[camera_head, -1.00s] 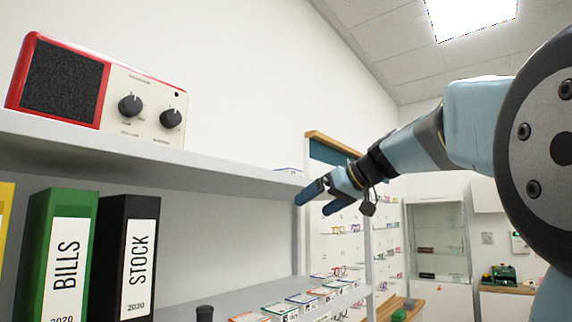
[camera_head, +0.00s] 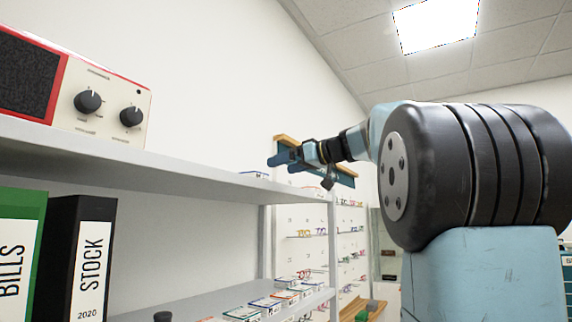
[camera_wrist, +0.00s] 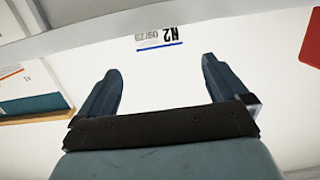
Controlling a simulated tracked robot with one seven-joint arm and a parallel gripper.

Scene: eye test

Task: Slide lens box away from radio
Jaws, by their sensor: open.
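The lens box (camera_head: 254,174) is a small flat white box with a blue edge near the far end of the upper shelf. In the wrist view a white label with black print and a blue line, apparently the lens box (camera_wrist: 150,40), shows just beyond the gap between my fingers. The red and cream radio (camera_head: 98,108) stands on the same shelf at left, well apart from the box. A red patch of the radio (camera_wrist: 312,40) shows at the right of the wrist view. My gripper (camera_head: 278,164) is open and empty, beyond the shelf end, a little above box height.
The upper shelf (camera_head: 170,166) is bare between radio and lens box. Below stand a green binder (camera_head: 18,250) and a black binder (camera_head: 88,255). Several flat boxes (camera_head: 265,303) lie on the lower shelf. A wall display rack (camera_head: 300,230) stands behind.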

